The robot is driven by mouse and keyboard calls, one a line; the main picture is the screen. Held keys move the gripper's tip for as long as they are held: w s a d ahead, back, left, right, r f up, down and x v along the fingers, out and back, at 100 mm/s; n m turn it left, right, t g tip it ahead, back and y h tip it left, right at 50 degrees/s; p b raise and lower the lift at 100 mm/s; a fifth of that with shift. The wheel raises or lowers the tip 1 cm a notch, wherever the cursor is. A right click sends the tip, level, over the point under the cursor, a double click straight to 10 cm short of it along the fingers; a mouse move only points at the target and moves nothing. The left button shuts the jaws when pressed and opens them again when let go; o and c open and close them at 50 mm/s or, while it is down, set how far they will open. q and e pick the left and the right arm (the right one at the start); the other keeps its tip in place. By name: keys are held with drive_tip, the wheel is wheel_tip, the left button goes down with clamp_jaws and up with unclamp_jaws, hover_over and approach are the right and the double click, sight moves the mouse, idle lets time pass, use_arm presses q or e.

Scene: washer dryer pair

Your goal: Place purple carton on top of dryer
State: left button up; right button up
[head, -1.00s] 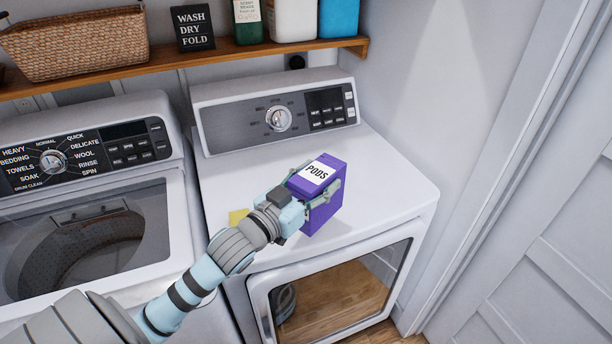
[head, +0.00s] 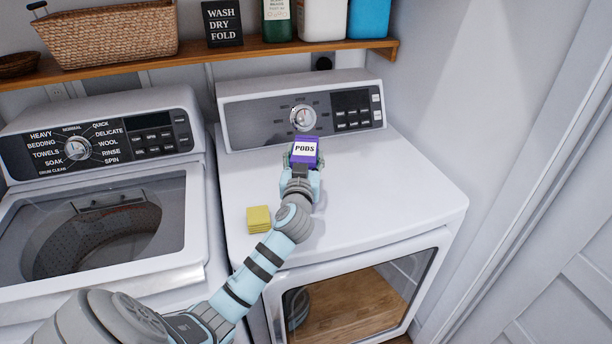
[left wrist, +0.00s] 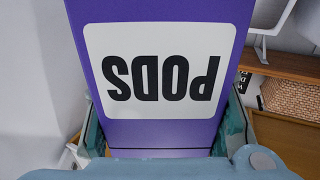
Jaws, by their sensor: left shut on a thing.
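The purple carton (head: 305,150) has a white label reading PODS. In the head view it is over the back middle of the dryer top (head: 385,190), just in front of the control panel. My left gripper (head: 304,163) is shut on the carton, with a finger on each side. In the left wrist view the carton (left wrist: 160,130) fills the middle, between the two fingers. The carton's base is hidden, so I cannot tell whether it touches the dryer top. My right gripper is not in view.
A yellow stack of sponges or cloths (head: 259,219) lies on the dryer top at the left front. The dryer's control panel (head: 350,113) rises behind. A wooden shelf (head: 230,50) with a basket (head: 105,38) and bottles is above. The dryer top's right side is clear.

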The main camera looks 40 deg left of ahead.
use_arm(q)
wheel_tip(320, 180, down, 4)
drive_tip(key=shift+d+f+b, duration=0.1)
drive_tip(key=shift+b, duration=0.45)
drive_tip(key=o, duration=1.5)
drive_tip(key=shift+s, duration=0.15)
drive_tip(key=v, duration=1.1)
drive_tip(key=shift+s+d, duration=0.25)
drive_tip(key=shift+s, duration=0.1)
drive_tip(key=shift+d, duration=0.1)
